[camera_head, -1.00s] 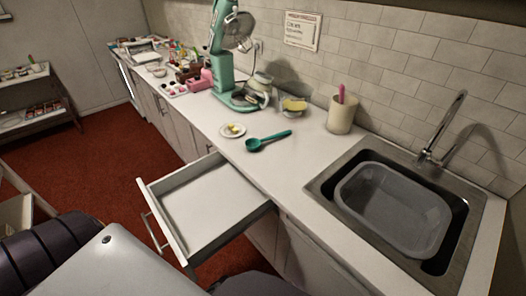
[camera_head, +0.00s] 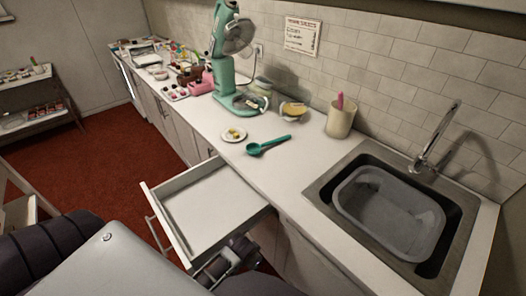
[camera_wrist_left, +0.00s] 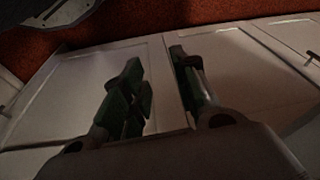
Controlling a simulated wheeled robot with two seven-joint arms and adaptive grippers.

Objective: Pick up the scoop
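The scoop (camera_head: 269,146) is teal, with a round bowl at its left end and a handle pointing right. It lies on the white counter between the small plate and the sink, behind the open drawer. My left gripper (camera_head: 240,258) is low at the front of the open drawer, below counter height and well apart from the scoop. In the left wrist view its two green-padded fingers (camera_wrist_left: 158,88) are spread apart with nothing between them, facing white cabinet fronts. The scoop is not in the left wrist view. My right gripper is not in view.
An open, empty drawer (camera_head: 210,209) juts out below the counter (camera_head: 285,181). A small plate (camera_head: 234,135) with yellow pieces lies left of the scoop. A teal mixer (camera_head: 232,65), a cream utensil pot (camera_head: 340,122) and a sink with a grey tub (camera_head: 390,213) surround it.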

